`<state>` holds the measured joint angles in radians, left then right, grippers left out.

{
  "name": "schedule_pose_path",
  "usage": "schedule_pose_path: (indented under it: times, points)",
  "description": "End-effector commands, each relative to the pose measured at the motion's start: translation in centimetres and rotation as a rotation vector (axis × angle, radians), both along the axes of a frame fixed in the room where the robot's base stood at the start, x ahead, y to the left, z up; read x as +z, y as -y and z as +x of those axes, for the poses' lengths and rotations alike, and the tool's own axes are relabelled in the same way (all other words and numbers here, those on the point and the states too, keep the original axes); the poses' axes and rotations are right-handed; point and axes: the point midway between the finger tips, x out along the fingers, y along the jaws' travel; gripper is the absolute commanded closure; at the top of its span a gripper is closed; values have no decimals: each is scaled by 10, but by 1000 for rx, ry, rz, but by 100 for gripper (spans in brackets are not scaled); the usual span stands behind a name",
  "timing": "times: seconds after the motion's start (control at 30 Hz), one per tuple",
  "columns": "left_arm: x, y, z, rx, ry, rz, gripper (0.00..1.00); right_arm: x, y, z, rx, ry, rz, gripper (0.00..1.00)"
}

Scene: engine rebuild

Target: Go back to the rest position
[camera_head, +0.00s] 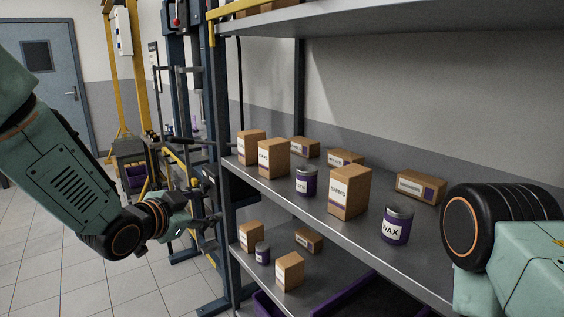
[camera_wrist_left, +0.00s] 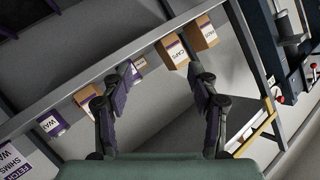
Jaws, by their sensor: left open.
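My left arm comes in from the left in the head view, and its gripper (camera_head: 203,203) is in front of the shelf unit's near left upright. It is open, with nothing seen between its fingers. In the left wrist view the two dark fingers (camera_wrist_left: 160,88) stand wide apart, with the shelf edge and boxes beyond them. Part of my right arm shows at the lower right of the head view, in front of the shelf; its gripper is out of the picture.
The shelf's middle board (camera_head: 287,184) carries several cardboard boxes, including the shims box (camera_head: 349,191), and a wax can (camera_head: 397,226). More boxes stand on the lower board (camera_head: 318,265). Yellow-framed equipment (camera_head: 122,75) stands behind my left arm. Tiled floor (camera_head: 60,255) is open at the left.

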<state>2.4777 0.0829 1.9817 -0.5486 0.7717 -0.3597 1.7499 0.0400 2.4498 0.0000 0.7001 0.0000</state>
Motion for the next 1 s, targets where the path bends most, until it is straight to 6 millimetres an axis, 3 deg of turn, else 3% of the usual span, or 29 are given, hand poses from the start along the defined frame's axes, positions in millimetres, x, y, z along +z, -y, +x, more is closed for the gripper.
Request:
schedule_pose_path:
  times: [0.03, 0.1, 0.27, 0.5, 0.67, 0.8, 0.9, 1.0]
  points:
    - [-39, -4, -13, 47, -84, -49, 40, -9, 0, 0, 0, 0, 0, 60]
    - [-81, -10, -31, 117, -188, -112, 40, -15, 0, 0, 0, 0, 0, 60]
    - [-172, -23, -82, 285, -413, -230, 40, -29, 0, 0, 0, 0, 0, 60]
    - [-291, -41, -184, 543, -720, -318, 40, -52, 0, 0, 0, 0, 0, 60]
    - [-356, -51, -265, 695, -905, -309, 40, -70, 0, 0, 0, 0, 0, 60]
    - [-404, -58, -342, 790, -1061, -253, 40, -87, 0, 0, 0, 0, 0, 60]
    - [-431, -59, -390, 820, -1159, -211, 40, -99, 0, 0, 0, 0, 0, 60]
    - [-453, -58, -422, 830, -1228, -179, 40, -109, 0, 0, 0, 0, 0, 60]
